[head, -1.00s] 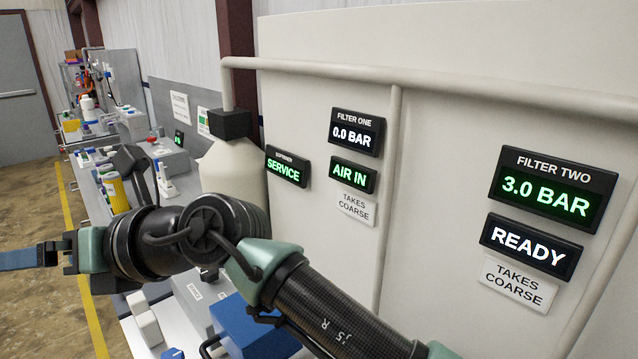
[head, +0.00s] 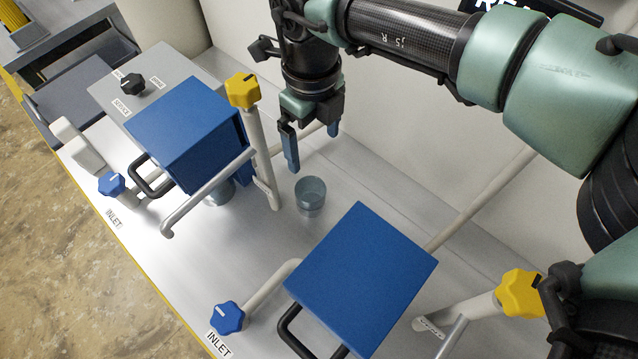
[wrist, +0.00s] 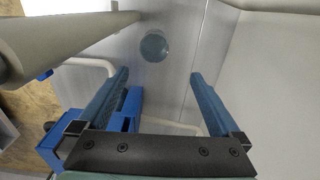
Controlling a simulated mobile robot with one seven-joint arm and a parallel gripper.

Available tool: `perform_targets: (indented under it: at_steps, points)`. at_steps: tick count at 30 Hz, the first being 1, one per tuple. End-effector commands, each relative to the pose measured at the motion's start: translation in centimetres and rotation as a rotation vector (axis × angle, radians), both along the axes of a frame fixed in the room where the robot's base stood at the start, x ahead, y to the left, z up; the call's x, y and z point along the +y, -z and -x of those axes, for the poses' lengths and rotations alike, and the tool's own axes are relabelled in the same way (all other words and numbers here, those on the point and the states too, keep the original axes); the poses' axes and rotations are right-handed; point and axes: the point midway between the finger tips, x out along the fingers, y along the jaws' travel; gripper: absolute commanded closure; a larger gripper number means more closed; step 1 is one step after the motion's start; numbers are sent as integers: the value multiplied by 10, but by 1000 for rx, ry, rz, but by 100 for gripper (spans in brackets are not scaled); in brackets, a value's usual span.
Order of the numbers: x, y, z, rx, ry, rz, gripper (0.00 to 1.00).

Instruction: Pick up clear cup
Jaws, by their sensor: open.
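The clear cup (head: 310,196) stands upright on the metal counter, between the two blue boxes and right of an upright grey pipe. In the wrist view the cup (wrist: 155,46) shows from above as a round shape, ahead of and between the two finger lines. My gripper (head: 312,148) is open and empty, pointing down, above and a little behind the cup, not touching it. Its blue fingers show wide apart in the wrist view (wrist: 161,75). A second clear vessel (head: 218,190) stands partly hidden under the left blue box.
The left blue box (head: 185,125) and right blue box (head: 360,275) flank the cup. A pipe with a yellow knob (head: 243,90) rises close to my gripper. A blue inlet knob (head: 228,317) is in front. The white wall stands behind.

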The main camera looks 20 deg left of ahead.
Motion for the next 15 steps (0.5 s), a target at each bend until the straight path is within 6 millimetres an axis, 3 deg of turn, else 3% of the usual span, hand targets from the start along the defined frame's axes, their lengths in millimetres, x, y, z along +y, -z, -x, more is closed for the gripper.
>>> perform_targets:
  at_steps: [1,6,15]
  points:
    - [1,15,1,2,-1,-2,0]
    - [2,35,1,2,-2,-3,0]
    - [2,57,2,4,-2,-5,0]
